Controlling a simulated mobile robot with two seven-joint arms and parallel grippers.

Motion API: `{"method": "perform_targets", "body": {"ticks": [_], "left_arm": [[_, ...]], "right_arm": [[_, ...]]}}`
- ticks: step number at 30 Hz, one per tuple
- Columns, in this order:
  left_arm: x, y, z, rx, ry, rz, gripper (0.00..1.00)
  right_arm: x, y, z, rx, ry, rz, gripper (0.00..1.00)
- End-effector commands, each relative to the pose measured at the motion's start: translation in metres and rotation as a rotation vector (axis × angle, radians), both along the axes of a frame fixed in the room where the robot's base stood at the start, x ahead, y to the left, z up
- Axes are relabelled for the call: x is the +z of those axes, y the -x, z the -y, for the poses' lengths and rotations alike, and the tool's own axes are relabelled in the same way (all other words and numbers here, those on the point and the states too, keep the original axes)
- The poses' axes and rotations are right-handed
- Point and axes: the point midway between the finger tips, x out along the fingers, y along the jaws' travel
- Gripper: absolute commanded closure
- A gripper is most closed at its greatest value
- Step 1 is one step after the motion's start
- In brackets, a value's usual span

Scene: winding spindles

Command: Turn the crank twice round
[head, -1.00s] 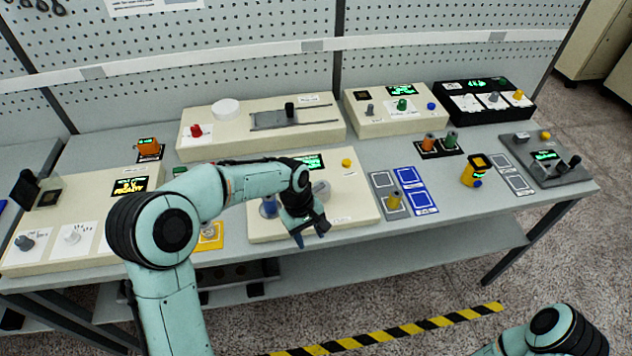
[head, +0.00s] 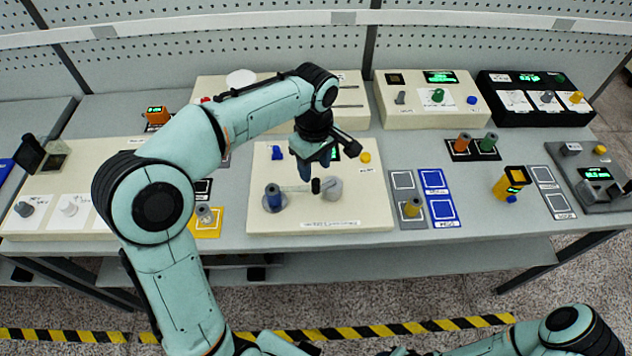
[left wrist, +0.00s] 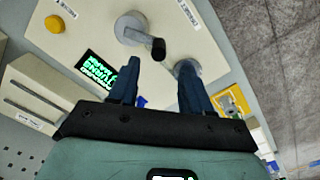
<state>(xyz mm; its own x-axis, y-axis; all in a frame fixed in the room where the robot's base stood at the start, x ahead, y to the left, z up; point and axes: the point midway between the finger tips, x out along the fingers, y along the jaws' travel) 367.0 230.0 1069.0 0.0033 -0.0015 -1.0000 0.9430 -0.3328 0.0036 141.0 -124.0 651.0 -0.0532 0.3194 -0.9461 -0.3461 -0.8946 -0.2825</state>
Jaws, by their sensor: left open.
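The cream winding unit (head: 345,217) stands at the table's front middle. Its crank has a round grey hub (head: 333,189) and a black knob (head: 316,186) pointing up, left of the hub. A blue spindle (head: 272,197) stands on a grey disc at the left of the unit. My left gripper (head: 316,164) is open and empty, pointing down above the unit, just behind the knob in the picture. In the left wrist view the knob (left wrist: 158,49) lies ahead of the gap between the fingertips (left wrist: 160,64), apart from them. My right gripper is out of view.
A yellow button (head: 365,157) and a green display, partly hidden by my gripper, sit on the unit's back part. Right of it stand a yellow spindle (head: 412,207) on a grey mat and a yellow device (head: 510,182). A grey spindle (head: 205,213) stands on a yellow mat at left.

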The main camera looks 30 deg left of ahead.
Motion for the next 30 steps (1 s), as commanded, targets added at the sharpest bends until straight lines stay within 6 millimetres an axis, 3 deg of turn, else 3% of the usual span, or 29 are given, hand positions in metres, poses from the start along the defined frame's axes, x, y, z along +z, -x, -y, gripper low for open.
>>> {"method": "perform_targets", "body": {"ticks": [3, 9, 15, 23, 24, 28, 30], "left_arm": [[-0.028, 0.001, 0.000, -0.001, -0.001, -0.005, 0.51], [-0.058, 0.000, 0.000, -0.001, 0.001, -0.001, 0.51], [-0.071, -0.001, 0.000, -0.001, 0.000, 0.001, 0.51], [-0.072, -0.001, 0.000, -0.001, 0.001, 0.002, 0.51], [-0.072, -0.001, 0.000, -0.001, 0.001, 0.002, 0.58], [-0.072, -0.001, 0.000, -0.001, 0.001, 0.002, 1.00], [-0.072, -0.001, 0.000, -0.001, 0.001, 0.002, 1.00]], "right_arm": [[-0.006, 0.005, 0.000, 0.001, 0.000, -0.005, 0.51], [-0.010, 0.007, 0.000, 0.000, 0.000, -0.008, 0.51], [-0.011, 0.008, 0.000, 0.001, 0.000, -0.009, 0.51], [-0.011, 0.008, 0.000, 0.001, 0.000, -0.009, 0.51], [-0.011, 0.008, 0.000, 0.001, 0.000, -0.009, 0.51], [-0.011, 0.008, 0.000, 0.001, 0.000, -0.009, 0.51], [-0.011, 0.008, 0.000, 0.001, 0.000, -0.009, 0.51]]}}
